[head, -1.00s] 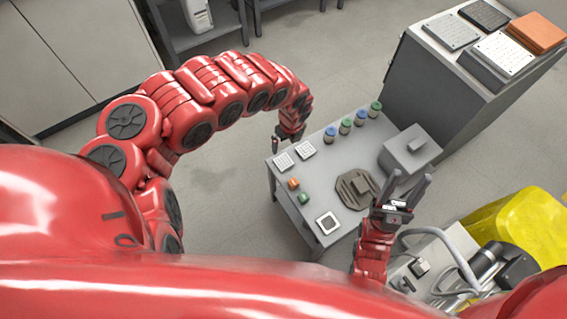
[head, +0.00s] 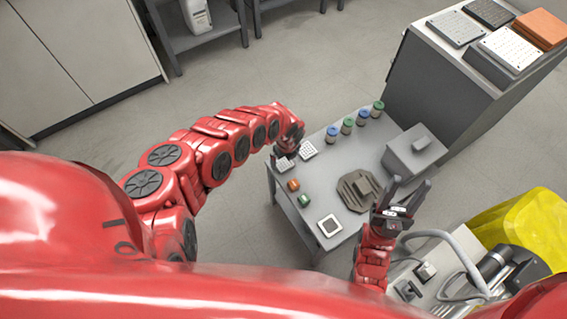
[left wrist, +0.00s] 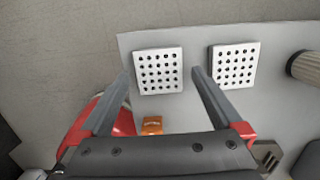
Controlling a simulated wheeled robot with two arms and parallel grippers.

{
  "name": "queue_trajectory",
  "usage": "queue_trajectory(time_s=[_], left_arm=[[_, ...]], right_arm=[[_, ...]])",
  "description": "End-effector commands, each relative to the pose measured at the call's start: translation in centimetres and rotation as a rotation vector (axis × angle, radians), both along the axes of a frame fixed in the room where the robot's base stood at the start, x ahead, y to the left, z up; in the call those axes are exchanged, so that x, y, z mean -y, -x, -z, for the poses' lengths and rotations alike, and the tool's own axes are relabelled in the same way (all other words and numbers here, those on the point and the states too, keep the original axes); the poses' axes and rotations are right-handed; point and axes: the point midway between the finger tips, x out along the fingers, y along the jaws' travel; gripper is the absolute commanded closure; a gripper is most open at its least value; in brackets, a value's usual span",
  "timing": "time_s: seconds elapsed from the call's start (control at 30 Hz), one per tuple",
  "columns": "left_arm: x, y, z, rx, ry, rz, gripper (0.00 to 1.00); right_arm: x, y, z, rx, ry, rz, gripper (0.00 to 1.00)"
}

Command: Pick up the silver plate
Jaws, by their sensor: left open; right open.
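Two small square silver plates with rows of dark holes lie on the grey table (head: 330,190). The left silver plate (left wrist: 159,70) is in the left wrist view, ahead of and between the fingertips of my left gripper (left wrist: 161,74). The right silver plate (left wrist: 233,66) lies to the right of the right finger; it also shows in the head view (head: 308,150). My left gripper is open and empty above the table's far left corner, partly covering the left plate in the head view. My right gripper (head: 410,184) is open and empty over the table's right side.
An orange block (head: 293,185), a green block (head: 305,200) and a framed square (head: 329,225) lie near the table's left side. Several capped jars (head: 347,125) line the back edge. A dark round plate (head: 352,190) and a grey box (head: 414,152) stand right.

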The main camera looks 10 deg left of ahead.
Motion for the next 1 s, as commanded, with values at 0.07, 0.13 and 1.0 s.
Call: queue_trajectory(time_s=[0.07, 0.13, 1.0], left_arm=[[0.09, -0.02, 0.86, 0.001, 0.002, 0.000, 0.00], [-0.04, -0.08, 1.13, 0.001, 0.000, 0.000, 0.00], [-0.18, -0.05, 1.30, -0.001, -0.002, 0.001, 0.88]], right_arm=[[0.00, -0.01, 0.26, 0.000, 0.000, 0.000, 0.50], [0.01, 0.00, 0.32, 0.000, 0.000, 0.000, 0.50], [0.00, 0.00, 0.31, 0.000, 0.000, 0.000, 0.50]])
